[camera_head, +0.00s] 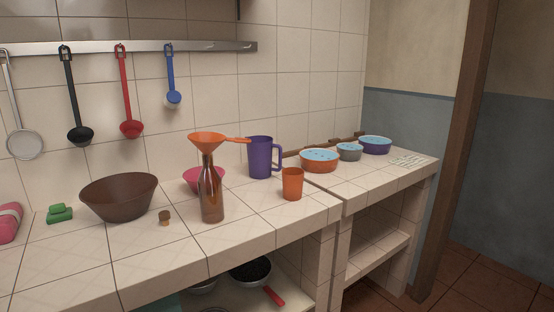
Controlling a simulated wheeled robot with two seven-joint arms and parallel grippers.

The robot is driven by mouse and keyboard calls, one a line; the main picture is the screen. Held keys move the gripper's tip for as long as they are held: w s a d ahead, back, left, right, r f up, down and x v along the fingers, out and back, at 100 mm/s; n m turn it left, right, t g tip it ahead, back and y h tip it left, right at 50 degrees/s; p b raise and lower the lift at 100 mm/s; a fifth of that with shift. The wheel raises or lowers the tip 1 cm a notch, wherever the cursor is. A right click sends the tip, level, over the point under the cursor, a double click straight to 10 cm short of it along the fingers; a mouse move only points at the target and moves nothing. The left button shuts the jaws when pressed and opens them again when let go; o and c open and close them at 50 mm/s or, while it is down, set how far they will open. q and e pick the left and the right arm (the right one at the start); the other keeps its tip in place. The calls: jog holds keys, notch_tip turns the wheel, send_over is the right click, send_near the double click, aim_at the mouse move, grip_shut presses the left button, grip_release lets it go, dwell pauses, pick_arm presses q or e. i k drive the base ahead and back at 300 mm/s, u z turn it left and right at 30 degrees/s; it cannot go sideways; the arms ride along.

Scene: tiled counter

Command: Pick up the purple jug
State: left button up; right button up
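The purple jug (260,158) stands upright on the tiled counter (150,250), towards the back wall. Its handle points right. The end of an orange funnel's handle overlaps its upper left edge in the picture; I cannot tell if they touch. Neither my left nor my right gripper shows in the head view.
The orange funnel (207,141) sits in a brown bottle (211,195) left of the jug. An orange cup (292,184) stands in front right of it, a pink bowl (196,179) behind the bottle. A brown bowl (120,197) stands left. The counter's front is clear.

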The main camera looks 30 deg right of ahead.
aim_at(260, 151)
jog(key=z, duration=0.85)
